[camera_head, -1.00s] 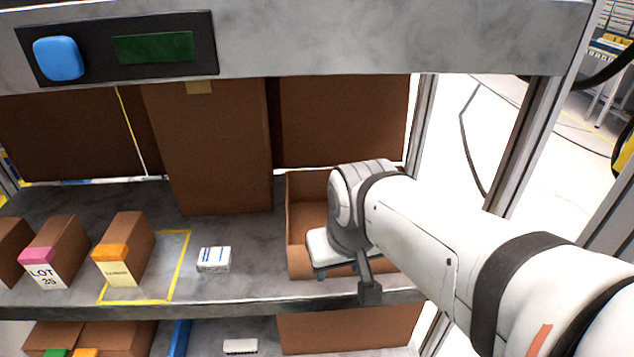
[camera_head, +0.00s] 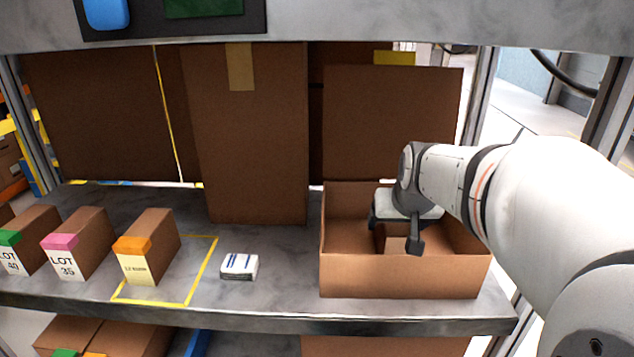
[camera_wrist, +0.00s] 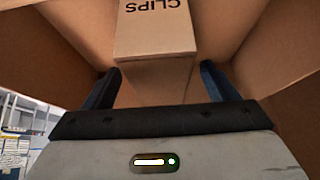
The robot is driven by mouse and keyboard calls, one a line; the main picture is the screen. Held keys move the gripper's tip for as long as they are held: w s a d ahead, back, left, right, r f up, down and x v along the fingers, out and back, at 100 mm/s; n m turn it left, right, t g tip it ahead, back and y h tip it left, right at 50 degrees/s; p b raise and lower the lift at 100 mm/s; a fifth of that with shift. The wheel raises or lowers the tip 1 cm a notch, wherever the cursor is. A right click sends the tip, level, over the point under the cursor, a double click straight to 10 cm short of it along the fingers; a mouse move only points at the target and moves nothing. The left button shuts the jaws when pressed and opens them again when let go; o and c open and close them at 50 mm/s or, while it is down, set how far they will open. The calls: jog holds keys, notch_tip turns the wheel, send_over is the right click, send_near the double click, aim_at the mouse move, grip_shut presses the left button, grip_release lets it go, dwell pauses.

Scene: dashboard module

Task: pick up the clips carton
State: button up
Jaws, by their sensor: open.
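The clips carton (camera_wrist: 154,35) is a small brown box with "CLIPS" printed on it, standing inside an open cardboard box (camera_head: 400,277) on the shelf. In the head view only a little of the carton (camera_head: 380,238) shows below my gripper. My gripper (camera_wrist: 160,84) is open, with one dark blue finger on each side of the carton's near part. Whether the fingers touch it cannot be told.
The box's walls stand close around my gripper. Left on the shelf (camera_head: 285,285) are a small white packet (camera_head: 239,266), a carton with an orange label (camera_head: 150,245) inside a yellow outline, and a pink-labelled carton (camera_head: 80,243). Tall brown boxes (camera_head: 255,130) stand behind.

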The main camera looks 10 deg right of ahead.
jog(key=x, duration=0.3)
jog(key=shift+w+d+f, duration=0.1)
jog(key=shift+w+f, duration=0.05)
jog(key=shift+w, duration=0.1)
jog(key=c, duration=1.4)
